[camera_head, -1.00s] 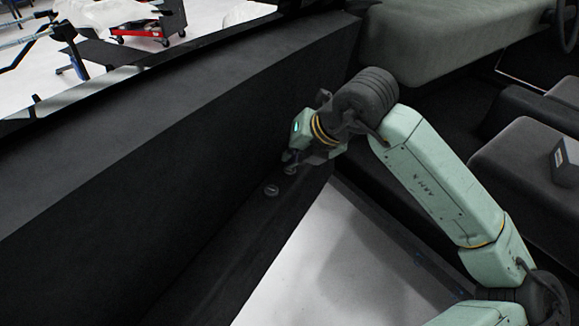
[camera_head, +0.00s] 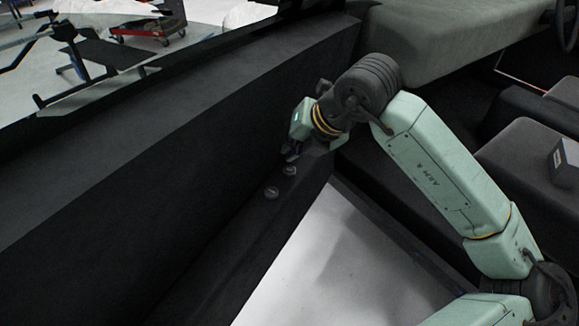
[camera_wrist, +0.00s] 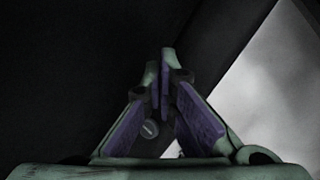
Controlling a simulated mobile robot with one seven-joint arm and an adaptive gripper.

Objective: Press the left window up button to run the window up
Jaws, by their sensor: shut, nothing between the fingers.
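Two small round buttons show on the dark door panel (camera_head: 140,170): a nearer one (camera_head: 271,192) and a farther one (camera_head: 289,170). I cannot read which is window up. My gripper (camera_head: 291,156) is shut and empty, its tips close above the farther button; I cannot tell whether they touch it. In the wrist view the shut fingers (camera_wrist: 166,62) point at the dark panel, and one round button (camera_wrist: 150,129) with a pale mark shows between the finger bases. The window opening at upper left shows a greyish room beyond.
The door's inner wall rises to the left of my gripper. A dark dashboard (camera_head: 440,35) and seats (camera_head: 525,155) lie to the right. Pale floor (camera_head: 320,265) shows below my arm. A red cart (camera_head: 150,28) stands outside.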

